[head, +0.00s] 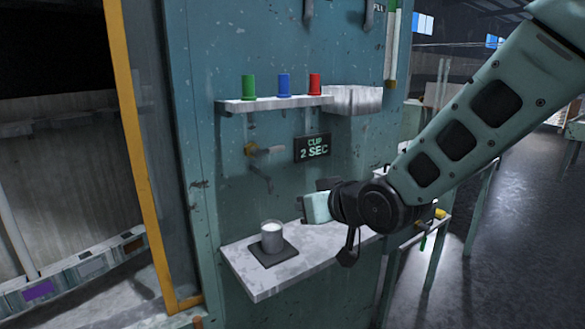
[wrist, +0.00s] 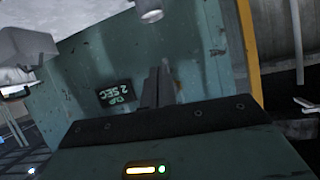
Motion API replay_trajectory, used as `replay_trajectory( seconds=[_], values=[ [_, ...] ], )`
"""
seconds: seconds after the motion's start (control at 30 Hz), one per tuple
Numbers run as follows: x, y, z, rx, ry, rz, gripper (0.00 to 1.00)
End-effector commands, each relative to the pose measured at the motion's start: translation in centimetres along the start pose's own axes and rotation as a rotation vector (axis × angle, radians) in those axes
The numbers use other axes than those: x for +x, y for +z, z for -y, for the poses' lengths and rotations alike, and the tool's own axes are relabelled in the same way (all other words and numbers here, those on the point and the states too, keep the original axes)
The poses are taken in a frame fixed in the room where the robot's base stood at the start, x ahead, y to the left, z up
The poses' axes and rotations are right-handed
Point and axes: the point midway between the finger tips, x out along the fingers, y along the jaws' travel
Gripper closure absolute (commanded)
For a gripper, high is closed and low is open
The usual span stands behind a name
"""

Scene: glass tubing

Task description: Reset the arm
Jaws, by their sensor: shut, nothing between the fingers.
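My arm reaches in from the right in the head view, with my gripper (head: 302,208) in front of the teal wall, above and right of a grey cup (head: 272,236). The fingers show in the wrist view (wrist: 157,88) as dark bars held together, with nothing between them. The gripper is apart from the cup. The cup stands upright on a dark square pad (head: 275,256) on a pale shelf (head: 255,283), with whitish contents visible. The cup also shows at the top edge of the wrist view (wrist: 149,11).
A green (head: 249,86), a blue (head: 284,84) and a red cylinder (head: 315,84) stand on an upper ledge (head: 270,104). A yellow post (head: 139,150) stands left. Open floor shows at right.

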Motion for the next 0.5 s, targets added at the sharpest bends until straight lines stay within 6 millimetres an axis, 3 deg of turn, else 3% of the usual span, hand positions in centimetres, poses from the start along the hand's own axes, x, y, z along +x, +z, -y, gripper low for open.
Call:
replay_trajectory(
  seconds=[0.17,0.3,0.5],
  values=[
    [-7.2,7.2,3.2,-0.023,-0.01,0.382,1.0],
    [-14.3,12.9,5.0,-0.059,-0.019,0.681,1.0],
    [-22.7,18.1,6.0,-0.106,-0.023,0.988,1.0]
  ],
)
